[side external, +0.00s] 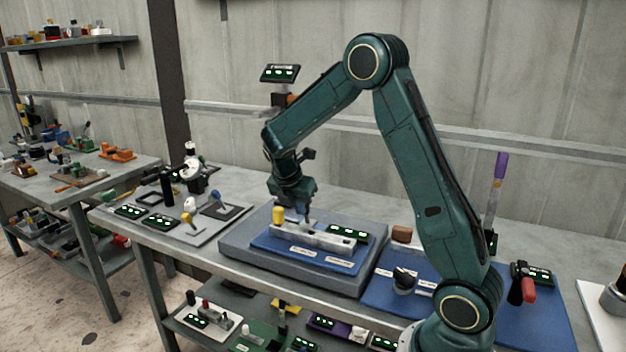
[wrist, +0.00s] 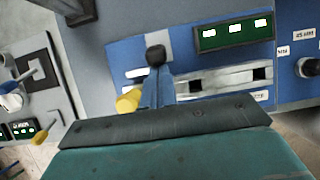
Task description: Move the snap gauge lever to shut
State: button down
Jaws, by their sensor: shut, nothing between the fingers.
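In the side external view a silver metal gauge body (side external: 325,240) lies on a blue plate (side external: 300,262), with a yellow-capped handle (side external: 279,214) upright at its left end. I take this handle to be the lever. My gripper (side external: 308,222) points down just right of the yellow handle, low over the gauge body. In the wrist view my gripper's shut fingers (wrist: 155,56) show as a grey stem with a dark tip. The yellow handle (wrist: 128,101) is just left of them; I cannot tell whether they touch. The lever's base is hidden behind my gripper.
A display with green readouts (side external: 346,232) stands behind the gauge. To the left is a grey board (side external: 200,232) with blue and yellow levers. To the right is a blue plate with a black knob (side external: 404,279). A brown block (side external: 402,233) stands behind it.

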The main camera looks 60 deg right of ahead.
jog(key=d+y, duration=0.1)
jog(key=d+r+y, duration=0.1)
jog(key=y, duration=0.1)
jog(key=shift+d+r, duration=0.1)
jog(key=shift+d, duration=0.3)
jog(key=shift+d+r, duration=0.1)
jog(key=shift+d, duration=1.65)
jog(key=shift+r, duration=0.1)
notch_tip(320, 180, up, 10)
jog(key=d, duration=0.1)
jog(key=shift+d, duration=0.25)
